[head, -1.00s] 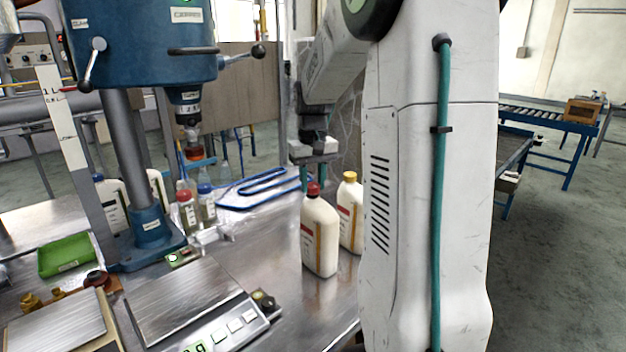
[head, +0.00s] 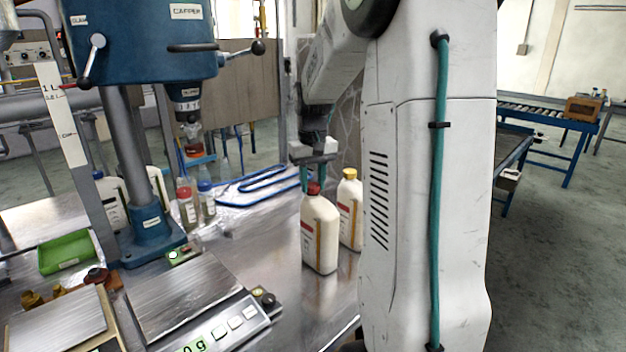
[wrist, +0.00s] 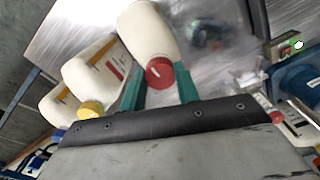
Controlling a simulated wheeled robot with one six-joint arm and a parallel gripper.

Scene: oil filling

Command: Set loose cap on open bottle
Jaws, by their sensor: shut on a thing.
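A white bottle (head: 320,236) stands upright on the metal bench in the head view. A red cap (head: 313,188) sits at its mouth; whether it is loose or tight I cannot tell. My gripper (head: 313,182) points down over this bottle, its teal fingers shut on the red cap from both sides. In the wrist view the red cap (wrist: 160,73) shows between the fingertips (wrist: 160,82), with the white bottle (wrist: 150,32) beyond it. A second white bottle with a yellow cap (head: 349,174) stands close behind to the right.
A blue capping press (head: 145,45) stands at the left, with small red- and blue-capped bottles (head: 187,205) beside its column. A scale (head: 190,290), a green tray (head: 66,254) and loose yellow and red caps lie in front.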

